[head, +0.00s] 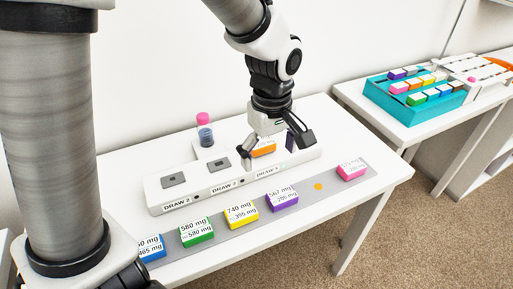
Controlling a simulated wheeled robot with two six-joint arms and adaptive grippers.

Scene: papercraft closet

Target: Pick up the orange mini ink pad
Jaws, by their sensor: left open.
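The orange mini ink pad (264,147) sits on the right part of a long white block with DRAW labels (231,186). Its upper part is partly hidden by my gripper. My left gripper (272,149) is open and points down over the pad, with one finger to its left and one to its right. I cannot tell whether the fingers touch the pad. My right gripper is not in view.
A grey strip (303,192) holds blue, green (197,232), yellow (241,214), purple (283,198) and pink (351,170) blocks, with an orange dot (318,186) between purple and pink. A pink-capped bottle (204,130) stands behind. A teal tray (413,115) is on another table.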

